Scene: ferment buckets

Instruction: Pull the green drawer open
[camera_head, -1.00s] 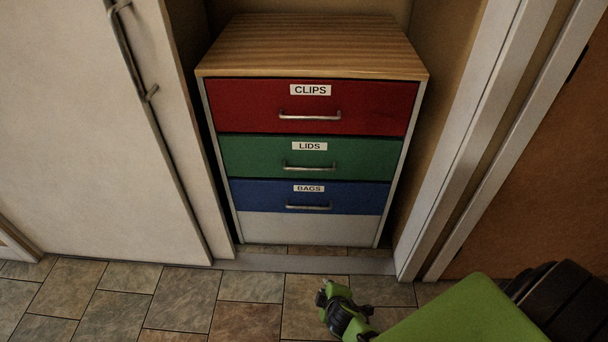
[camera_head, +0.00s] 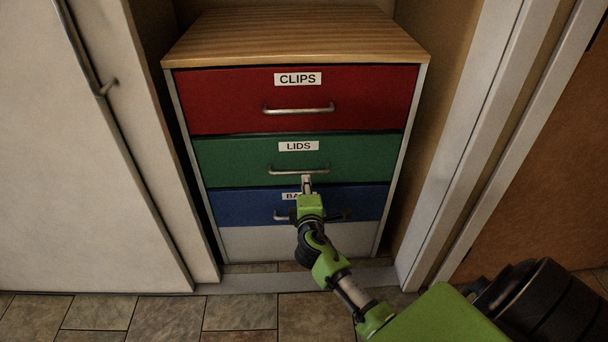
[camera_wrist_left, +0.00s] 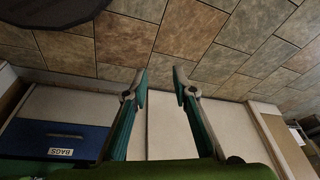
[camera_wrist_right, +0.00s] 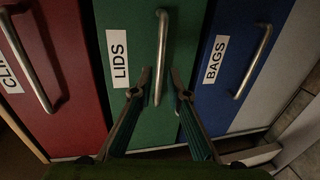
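The green drawer (camera_head: 230,160) labelled LIDS is the middle of three coloured drawers and sits flush in the cabinet. Its metal bar handle (camera_head: 298,171) is in front of my right gripper (camera_head: 307,184). In the right wrist view the handle (camera_wrist_right: 161,50) runs down between the two open fingertips of the right gripper (camera_wrist_right: 161,78), with a gap on either side. The green drawer front (camera_wrist_right: 135,30) fills the middle of that view. My left gripper (camera_wrist_left: 162,85) shows in its own wrist view, open and empty, with floor and white cabinet beyond it.
The red CLIPS drawer (camera_head: 230,100) is above and the blue BAGS drawer (camera_head: 240,205) below, both closed with bar handles. The cabinet's wooden top (camera_head: 300,38) is bare. A white door (camera_head: 90,180) stands left and a white frame (camera_head: 465,140) right. Tiled floor (camera_head: 240,312) lies in front.

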